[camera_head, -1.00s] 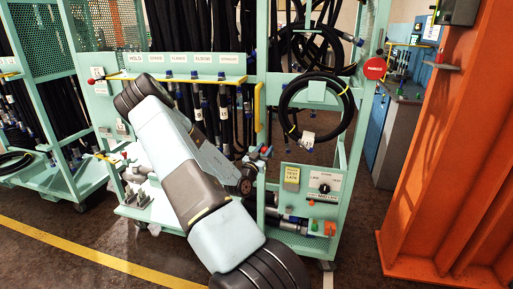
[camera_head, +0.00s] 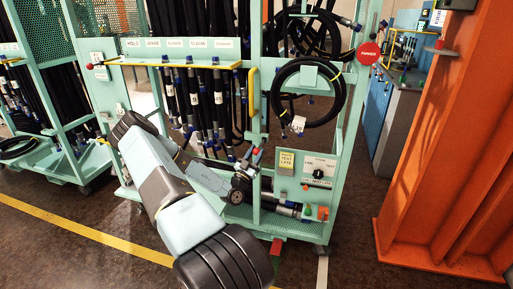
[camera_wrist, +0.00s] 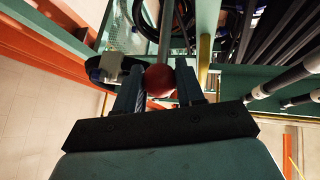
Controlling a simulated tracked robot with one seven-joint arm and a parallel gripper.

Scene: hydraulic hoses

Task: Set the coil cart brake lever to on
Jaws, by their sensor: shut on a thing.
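The brake lever shows in the wrist view as a grey rod ending in a round red knob (camera_wrist: 159,79). My gripper (camera_wrist: 160,88) has one finger on each side of the knob and is shut on it. In the head view my gripper (camera_head: 256,156) is small, in front of the coil cart (camera_head: 257,120), left of its label panel. A small red spot shows there, but the lever's rod and its exact angle cannot be made out. The coil cart is a pale green frame hung with black hoses.
An orange column (camera_head: 440,150) stands at the right.

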